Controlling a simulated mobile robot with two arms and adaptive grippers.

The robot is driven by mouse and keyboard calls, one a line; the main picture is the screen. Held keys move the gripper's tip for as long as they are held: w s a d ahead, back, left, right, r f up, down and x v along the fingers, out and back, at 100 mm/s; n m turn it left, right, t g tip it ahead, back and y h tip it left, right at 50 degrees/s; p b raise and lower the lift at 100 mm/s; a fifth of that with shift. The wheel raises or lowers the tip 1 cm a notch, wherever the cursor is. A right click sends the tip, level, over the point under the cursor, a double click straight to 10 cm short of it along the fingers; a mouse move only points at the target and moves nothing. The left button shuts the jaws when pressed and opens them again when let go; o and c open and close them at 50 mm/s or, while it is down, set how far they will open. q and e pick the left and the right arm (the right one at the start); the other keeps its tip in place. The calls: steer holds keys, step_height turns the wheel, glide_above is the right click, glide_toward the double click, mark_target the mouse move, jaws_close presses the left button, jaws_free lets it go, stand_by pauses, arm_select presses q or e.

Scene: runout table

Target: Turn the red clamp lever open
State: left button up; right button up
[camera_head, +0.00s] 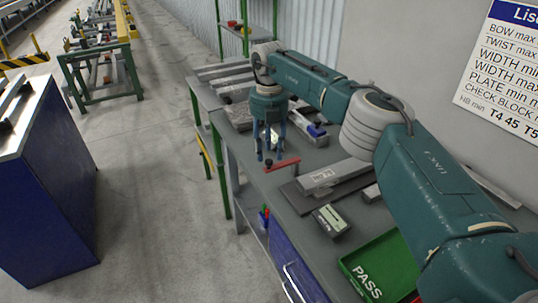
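The red clamp lever (284,165) lies at the front edge of the grey workbench (318,157). It has a dark knob at its left end. My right gripper (270,156) points down from the teal arm, with its blue fingers apart over the knob end of the lever. I see nothing held between the fingers. I cannot tell whether a fingertip touches the lever or the knob. My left gripper is not in view.
Metal bars and a blue-and-white tool (316,131) lie behind the gripper. To the right are a grey block (318,180) on a dark plate, a small boxed gauge (331,220) and a green PASS tray (349,270). A blue cabinet (50,190) stands left across open floor.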

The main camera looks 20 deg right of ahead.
step_height(320, 180, up, 10)
steer(key=shift+f, duration=0.2)
steer(key=shift+s+f, duration=0.1)
stand_by(0.4)
